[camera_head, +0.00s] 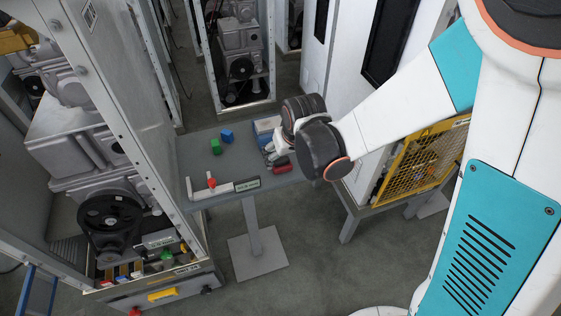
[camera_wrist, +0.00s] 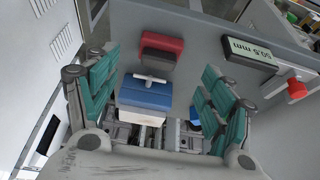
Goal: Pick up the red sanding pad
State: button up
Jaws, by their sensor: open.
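A small red block with a dark grey-brown side, which looks like the red sanding pad (camera_wrist: 163,46), lies on the grey table (camera_wrist: 205,30) in the wrist view. In the head view the red pad (camera_head: 283,168) shows near the table's right edge, beside my wrist. My gripper (camera_wrist: 160,88) is open, with teal fingers to the left and right in the wrist view. The pad appears between and just beyond the fingers, and neither visibly touches it. In the head view my gripper (camera_head: 273,151) is mostly hidden by my wrist.
A blue-and-white box (camera_wrist: 146,93) shows between the fingers, close to the pad. A caliper-like gauge with a "50.5 mm" display (camera_wrist: 250,52) and a red knob (camera_wrist: 297,88) lies on the table. Green (camera_head: 216,146) and blue (camera_head: 227,135) blocks stand farther back. A tall cabinet borders the left.

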aim_at(282, 159)
jog(key=shift+w+b+x, duration=0.2)
jog(key=shift+b+x, duration=0.7)
jog(key=shift+x, duration=1)
jog(key=shift+w+b+x, duration=0.15)
jog(key=shift+b+x, duration=0.75)
jog(key=shift+x, duration=0.95)
jog(key=shift+r, duration=0.2)
jog(key=c, duration=1.2)
jog(key=shift+r, duration=0.1)
notch_tip(282, 159, up, 20)
jog(key=p, duration=1.3)
jog(key=shift+p, duration=0.35)
